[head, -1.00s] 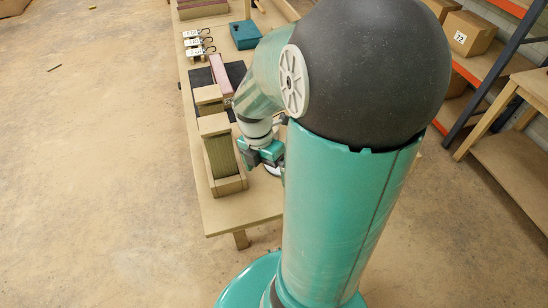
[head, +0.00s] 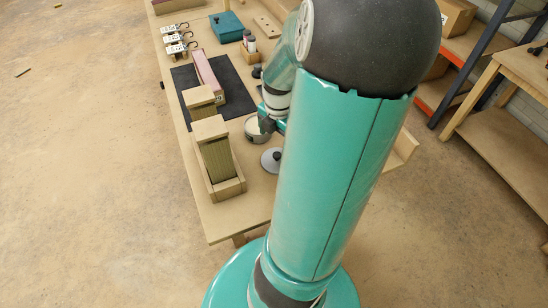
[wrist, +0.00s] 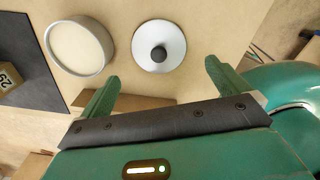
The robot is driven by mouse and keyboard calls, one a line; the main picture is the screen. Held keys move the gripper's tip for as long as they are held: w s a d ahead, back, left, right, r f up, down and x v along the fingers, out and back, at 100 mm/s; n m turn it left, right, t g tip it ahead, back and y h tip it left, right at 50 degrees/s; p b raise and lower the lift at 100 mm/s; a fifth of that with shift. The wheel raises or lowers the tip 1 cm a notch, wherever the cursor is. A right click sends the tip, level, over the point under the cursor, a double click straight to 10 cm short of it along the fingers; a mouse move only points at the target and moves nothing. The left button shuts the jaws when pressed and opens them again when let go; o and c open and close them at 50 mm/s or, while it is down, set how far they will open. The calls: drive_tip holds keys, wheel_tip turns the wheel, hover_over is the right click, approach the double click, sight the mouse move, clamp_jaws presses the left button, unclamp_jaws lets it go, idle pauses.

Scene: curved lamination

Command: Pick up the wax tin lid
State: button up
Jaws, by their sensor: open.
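The wax tin lid (wrist: 160,46), a pale round disc with a dark knob, lies flat on the bench in the wrist view, ahead of my fingertips and between their lines. It also shows in the head view (head: 271,161), partly cut off by my arm. The open wax tin (wrist: 76,47), round with a pale filling, stands to its left; in the head view the tin (head: 256,131) is just behind the lid. My gripper (wrist: 160,72) is open and empty, its green fingers wide apart. In the head view my gripper (head: 270,122) is partly hidden near the tin.
The bench (head: 220,225) holds a wooden stand (head: 214,150) left of the lid, a dark mat (head: 235,82) with a pink block (head: 208,76), a teal box (head: 227,25) and small bottles (head: 249,41). Bare bench surrounds the lid's far side.

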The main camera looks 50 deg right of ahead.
sight(277, 155)
drive_tip(key=shift+s+a+f, duration=0.1)
drive_tip(key=shift+s+f, duration=0.05)
drive_tip(key=shift+f, duration=0.45)
drive_tip(key=shift+s+f, duration=0.1)
drive_tip(key=shift+f, duration=0.5)
drive_tip(key=shift+w+f, duration=0.25)
drive_tip(key=shift+f, duration=0.3)
drive_tip(key=shift+s+f, duration=0.1)
drive_tip(key=shift+f, duration=0.2)
drive_tip(key=f, duration=0.4)
drive_tip(key=shift+w+f, duration=0.1)
drive_tip(key=shift+w, duration=0.15)
drive_tip(key=shift+c, duration=0.4)
drive_tip(key=c, duration=0.6)
